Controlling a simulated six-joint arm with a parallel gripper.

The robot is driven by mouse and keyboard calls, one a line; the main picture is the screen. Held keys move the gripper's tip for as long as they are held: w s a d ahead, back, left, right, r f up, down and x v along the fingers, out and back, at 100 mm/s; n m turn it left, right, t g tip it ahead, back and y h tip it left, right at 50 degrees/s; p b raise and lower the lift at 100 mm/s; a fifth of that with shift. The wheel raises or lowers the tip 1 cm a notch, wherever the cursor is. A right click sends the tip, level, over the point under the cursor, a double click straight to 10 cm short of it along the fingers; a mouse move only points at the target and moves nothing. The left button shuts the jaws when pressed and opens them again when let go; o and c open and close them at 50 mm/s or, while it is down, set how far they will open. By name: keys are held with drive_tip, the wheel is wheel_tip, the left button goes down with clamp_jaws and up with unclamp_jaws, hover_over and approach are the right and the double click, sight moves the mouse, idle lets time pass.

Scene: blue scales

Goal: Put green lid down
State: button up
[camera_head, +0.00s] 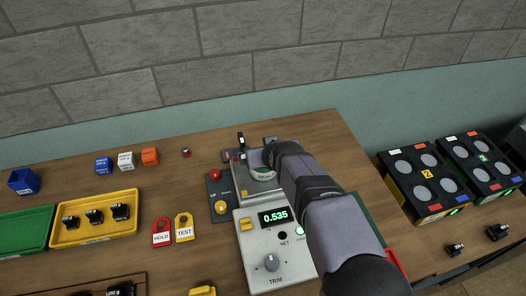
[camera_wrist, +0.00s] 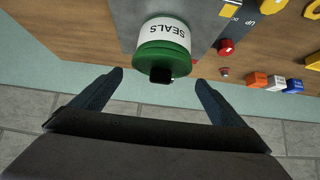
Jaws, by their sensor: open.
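The green lid (camera_wrist: 160,58) has a dark knob (camera_wrist: 161,75) and sits on a white canister (camera_wrist: 165,28) labelled SEALS. The canister (camera_head: 264,174) stands on the grey scale platform (camera_head: 268,188) in the head view, where my arm hides most of the lid. My gripper (camera_wrist: 159,82) is open and empty. Its two fingers are apart on either side of the knob, and neither visibly touches it. In the head view the fingertips are mostly hidden at the arm's end.
The scale's console (camera_head: 271,256) reads 0.535. A yellow tray (camera_head: 95,238) with black weights and a green tray (camera_head: 25,229) lie left. HOLD (camera_head: 161,235) and TEST (camera_head: 184,231) tags lie between. Several coloured cubes stand at the back left. Black boxes (camera_head: 424,181) stand right.

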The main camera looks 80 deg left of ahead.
drive_tip(key=shift+a+f, duration=0.5)
drive_tip(key=shift+f, duration=0.05)
drive_tip(key=c, duration=1.2)
drive_tip(key=shift+r, duration=0.1)
wheel_tip(320, 180, up, 10)
drive_tip(key=b, duration=0.3)
drive_tip(key=shift+c, duration=0.2)
